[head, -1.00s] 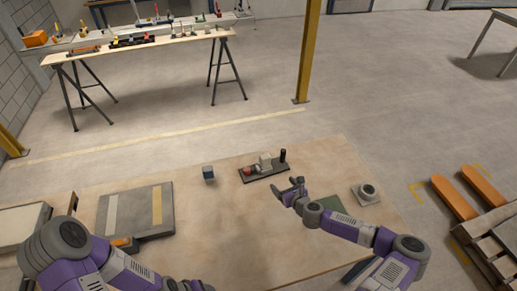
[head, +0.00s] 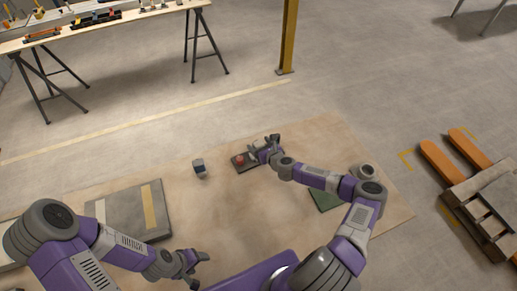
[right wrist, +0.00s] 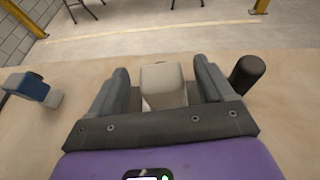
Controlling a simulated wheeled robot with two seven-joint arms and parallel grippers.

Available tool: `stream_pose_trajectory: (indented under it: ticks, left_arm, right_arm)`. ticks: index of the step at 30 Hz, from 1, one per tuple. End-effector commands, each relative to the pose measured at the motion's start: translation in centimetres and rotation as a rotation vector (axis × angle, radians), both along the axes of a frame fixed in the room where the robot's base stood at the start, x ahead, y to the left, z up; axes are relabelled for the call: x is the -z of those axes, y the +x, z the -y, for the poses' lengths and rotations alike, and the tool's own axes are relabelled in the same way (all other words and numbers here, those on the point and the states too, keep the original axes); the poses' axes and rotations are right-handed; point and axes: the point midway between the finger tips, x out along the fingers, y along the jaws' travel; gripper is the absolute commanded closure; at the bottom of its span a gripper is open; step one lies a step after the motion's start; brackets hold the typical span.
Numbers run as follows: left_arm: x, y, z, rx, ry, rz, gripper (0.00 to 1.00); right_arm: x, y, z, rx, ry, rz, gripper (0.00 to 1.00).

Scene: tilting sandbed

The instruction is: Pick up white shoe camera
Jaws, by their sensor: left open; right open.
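A pale, blocky thing (right wrist: 163,84), perhaps the white shoe camera, stands on a dark board; I cannot make out its details. In the right wrist view it is between the fingers of my right gripper (right wrist: 163,88), which is open, with a gap at each side. In the head view my right gripper (head: 262,150) is over the dark board (head: 239,168) and hides most of the pale thing. My left gripper (head: 196,268) is open and empty above the near part of the table.
A small dark-blue block (head: 199,166) stands left. A grey panel (head: 122,212), a green mat (head: 326,200) and a pale round-topped item (head: 366,170) lie around.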

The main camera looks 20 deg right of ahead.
Motion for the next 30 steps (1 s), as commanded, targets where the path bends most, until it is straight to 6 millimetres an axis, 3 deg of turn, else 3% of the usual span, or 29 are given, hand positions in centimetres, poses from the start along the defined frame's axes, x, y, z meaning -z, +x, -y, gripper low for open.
stream_pose_trajectory:
  ticks: [4,12,24,30]
  left_arm:
    - [0.00,0.01,0.01,0.000,0.000,0.000,0.37]
    - [0.00,0.01,0.01,0.000,0.000,0.000,0.37]
    - [0.00,0.01,0.01,0.000,0.000,0.000,0.37]
    - [-0.01,0.00,0.01,0.000,0.000,0.000,0.37]
  right_arm:
    - [0.43,1.01,-0.12,0.000,0.000,0.000,0.19]
    - [0.48,1.11,-0.10,0.000,0.000,0.000,0.21]
    - [0.42,1.11,-0.09,0.000,0.000,0.001,0.80]
    - [0.34,1.11,-0.09,0.000,0.000,0.001,0.80]
